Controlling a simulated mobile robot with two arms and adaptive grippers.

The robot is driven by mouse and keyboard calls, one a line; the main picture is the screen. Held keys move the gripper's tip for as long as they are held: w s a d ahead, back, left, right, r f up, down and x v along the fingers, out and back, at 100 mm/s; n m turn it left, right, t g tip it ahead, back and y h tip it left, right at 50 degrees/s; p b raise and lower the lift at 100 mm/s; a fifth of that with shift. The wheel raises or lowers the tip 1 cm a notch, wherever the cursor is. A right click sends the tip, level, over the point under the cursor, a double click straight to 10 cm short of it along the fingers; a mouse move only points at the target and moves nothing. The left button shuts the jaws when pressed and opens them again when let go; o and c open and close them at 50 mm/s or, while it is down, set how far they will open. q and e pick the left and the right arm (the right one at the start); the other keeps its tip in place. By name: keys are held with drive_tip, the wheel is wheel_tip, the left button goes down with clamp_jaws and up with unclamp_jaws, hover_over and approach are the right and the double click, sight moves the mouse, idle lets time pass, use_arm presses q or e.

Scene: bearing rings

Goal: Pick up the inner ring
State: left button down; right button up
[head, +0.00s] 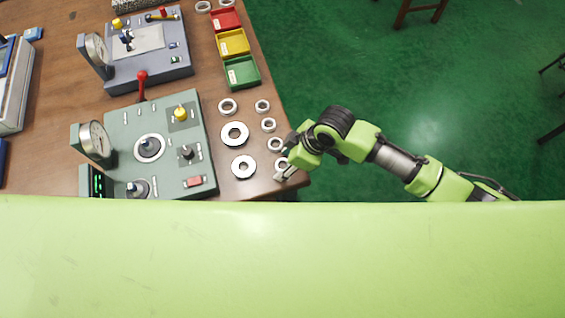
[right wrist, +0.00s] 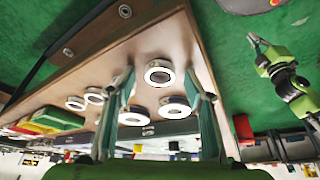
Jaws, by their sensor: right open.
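Several small pale inner rings lie in a column near the table's right edge in the head view, among them a top one (head: 262,106), a second (head: 268,125) and a third (head: 275,144). The lowest one (head: 281,162) is partly hidden by my right gripper (head: 283,174). The right gripper is open at the table's front right corner. In the right wrist view its two fingers (right wrist: 164,100) stand apart, with a ring (right wrist: 159,64) seen between them, not gripped. A green arm with a small gripper (right wrist: 256,41) shows at that view's right, apparently my left; its jaws are too small to read.
A grey-green control box (head: 118,120) stands further left. Red, yellow and green bins (head: 242,83) stand behind. The table edge is close on the right, with open floor beyond.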

drive_tip(key=c, duration=1.2)
